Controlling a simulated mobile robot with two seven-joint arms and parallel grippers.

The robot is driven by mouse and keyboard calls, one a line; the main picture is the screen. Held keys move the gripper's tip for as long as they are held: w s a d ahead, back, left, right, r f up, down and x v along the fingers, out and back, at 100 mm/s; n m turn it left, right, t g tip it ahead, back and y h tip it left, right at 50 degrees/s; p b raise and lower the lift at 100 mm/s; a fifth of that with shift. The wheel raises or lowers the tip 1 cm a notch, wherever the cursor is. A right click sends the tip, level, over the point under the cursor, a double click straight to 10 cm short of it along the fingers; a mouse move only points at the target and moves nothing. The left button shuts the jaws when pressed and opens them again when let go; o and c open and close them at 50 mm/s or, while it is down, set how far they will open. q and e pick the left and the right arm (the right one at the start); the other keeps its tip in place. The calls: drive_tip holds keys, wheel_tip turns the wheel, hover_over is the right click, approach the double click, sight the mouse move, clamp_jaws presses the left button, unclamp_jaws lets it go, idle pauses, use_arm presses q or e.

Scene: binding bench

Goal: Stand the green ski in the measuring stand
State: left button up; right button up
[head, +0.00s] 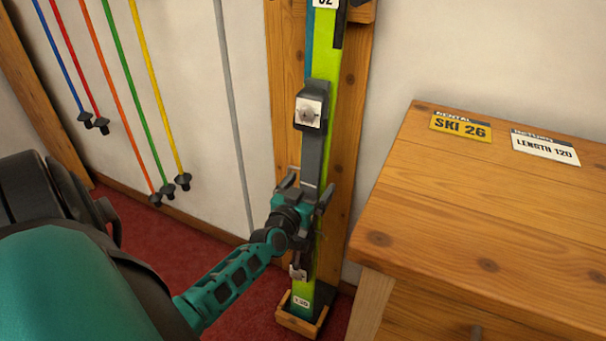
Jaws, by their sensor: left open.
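The green ski (327,75) stands upright against the wooden backboard of the measuring stand (285,60). It is yellow-green with a dark binding and a blue strip along its left edge. Its lower end, with a small white label, appears to sit inside the stand's low foot box (300,326). Its top runs out of the picture. My left gripper (307,190) is open in front of the ski, its fingers near the two sides of the ski below the grey binding plate. It hides part of the ski; contact cannot be told. My right gripper is not in view.
A wooden bench (480,210) stands close on the right, with a yellow "SKI 26" card (461,126) and a white "LENGTH 120" card (545,147). Several coloured poles (118,80) hang on the left wall. Red carpet (165,235) is free between wall and arm.

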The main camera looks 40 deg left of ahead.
use_arm(q)
drive_tip(key=p+v, duration=0.5)
drive_tip(key=v, duration=0.8)
idle(1.4)
drive_tip(key=shift+s+r, duration=0.1)
drive_tip(key=shift+r, duration=0.05)
drive_tip(key=shift+p+v, duration=0.9)
drive_tip(key=shift+v, duration=1.35)
